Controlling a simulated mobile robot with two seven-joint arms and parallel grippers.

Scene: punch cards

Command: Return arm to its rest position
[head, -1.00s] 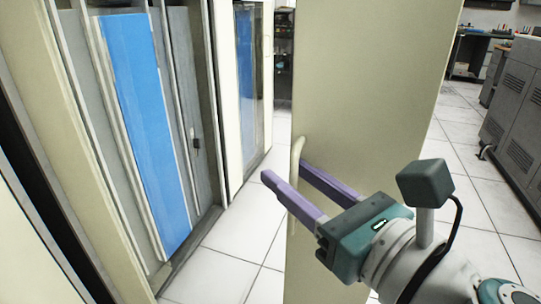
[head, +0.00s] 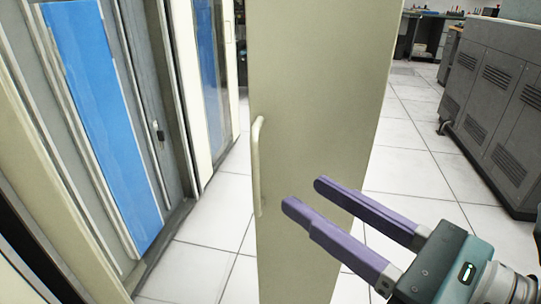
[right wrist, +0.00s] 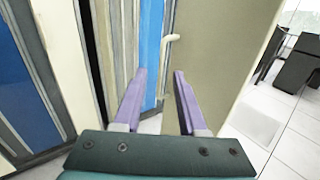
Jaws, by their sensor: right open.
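My right gripper (head: 302,194) is open and empty, with two purple fingers, at the lower right of the head view. It is in front of a beige door panel (head: 325,110) and to the right of the door's pale handle (head: 257,165). A gap shows between the fingertips and the handle. In the right wrist view, the handle (right wrist: 168,45) is ahead of the open right gripper (right wrist: 162,74), and nothing is between the fingers. My left gripper is in neither view.
An open cabinet with a blue panel (head: 95,115) stands at the left. Grey vented cabinets (head: 495,105) stand at the right. Between the door panel and these cabinets, the white tiled floor (head: 410,150) is clear. A desk (head: 425,35) is at the back.

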